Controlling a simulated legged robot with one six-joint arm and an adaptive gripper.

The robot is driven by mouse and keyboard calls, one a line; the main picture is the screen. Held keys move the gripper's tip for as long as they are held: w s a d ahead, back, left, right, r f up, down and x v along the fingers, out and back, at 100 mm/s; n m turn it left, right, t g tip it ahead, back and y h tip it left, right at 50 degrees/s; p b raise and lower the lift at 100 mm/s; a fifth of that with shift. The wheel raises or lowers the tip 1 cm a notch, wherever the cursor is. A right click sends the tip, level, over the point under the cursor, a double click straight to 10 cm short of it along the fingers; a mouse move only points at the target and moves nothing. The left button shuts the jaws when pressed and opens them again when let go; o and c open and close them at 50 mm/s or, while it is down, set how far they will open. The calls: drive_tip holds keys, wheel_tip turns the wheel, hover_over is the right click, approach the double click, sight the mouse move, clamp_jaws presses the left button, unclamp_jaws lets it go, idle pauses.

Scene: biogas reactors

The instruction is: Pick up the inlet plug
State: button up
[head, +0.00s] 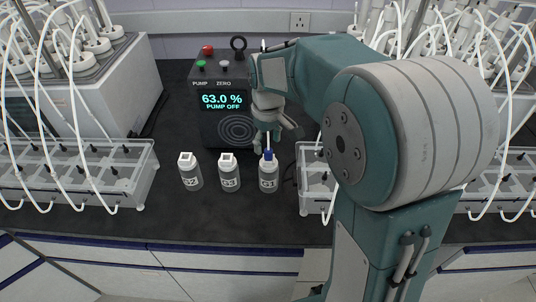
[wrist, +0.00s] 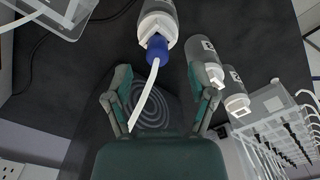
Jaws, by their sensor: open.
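The inlet plug (head: 268,155) is a blue cap in the top of the rightmost of three small white-capped bottles (head: 268,179) on the dark bench. In the wrist view the blue plug (wrist: 156,49) sits in the mouth of its bottle (wrist: 158,20), and a white tube runs from it toward my gripper. My gripper (head: 268,134) is just above and behind the plug in the head view. In the wrist view its two fingers (wrist: 159,74) are spread apart with nothing gripped; the plug lies beyond the tips, roughly centred between them.
Two other bottles (head: 190,173) (head: 229,174) stand left of the plugged one. Behind is a black pump unit (head: 223,87) reading 63.0 %, PUMP OFF, with a ringed plate. Clear racks with white tubes flank the bottles, at left (head: 140,184) and right (head: 306,179).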

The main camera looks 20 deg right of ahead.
sight(268, 149)
wheel_tip(268, 149, down, 4)
drive_tip(key=shift+w+d+r, duration=0.1)
clamp_jaws()
drive_tip(key=shift+r, duration=0.1)
